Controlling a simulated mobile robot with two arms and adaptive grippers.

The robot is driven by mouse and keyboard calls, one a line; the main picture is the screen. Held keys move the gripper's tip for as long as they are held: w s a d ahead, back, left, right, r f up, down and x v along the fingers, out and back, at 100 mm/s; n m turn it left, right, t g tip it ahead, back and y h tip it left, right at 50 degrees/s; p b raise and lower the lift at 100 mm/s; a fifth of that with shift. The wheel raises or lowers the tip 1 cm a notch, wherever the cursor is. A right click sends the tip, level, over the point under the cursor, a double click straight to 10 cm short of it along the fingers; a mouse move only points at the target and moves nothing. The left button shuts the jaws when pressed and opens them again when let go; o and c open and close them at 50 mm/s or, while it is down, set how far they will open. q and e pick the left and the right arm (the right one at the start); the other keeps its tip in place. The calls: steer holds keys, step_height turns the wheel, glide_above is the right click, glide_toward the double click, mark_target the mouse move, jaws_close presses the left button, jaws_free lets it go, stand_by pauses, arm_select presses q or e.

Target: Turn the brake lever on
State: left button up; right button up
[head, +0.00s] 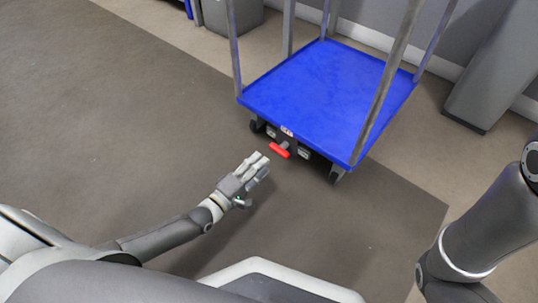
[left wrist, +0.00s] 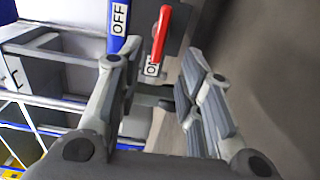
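The red brake lever (head: 279,149) sits at the near edge of the blue cart (head: 325,85), low under its deck. In the left wrist view the red lever (left wrist: 161,32) shows just beyond the fingers. An OFF label (left wrist: 119,18) lies to its left, and a second label (left wrist: 152,66), partly hidden, starts with "O". My left gripper (head: 263,163) is just short of the lever, to its lower left in the head view. In the left wrist view its fingers (left wrist: 160,62) are apart with nothing clearly held between them; contact with the lever cannot be told. My right gripper is out of view.
The cart has grey upright posts (head: 388,75) at its corners and dark casters (head: 337,174) below. A grey bin (head: 232,14) stands at the back, and a grey block (head: 490,75) at the right by the wall. The floor (head: 120,110) to the left is clear.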

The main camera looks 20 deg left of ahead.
arm_select(q)
steer(key=shift+v, duration=1.7)
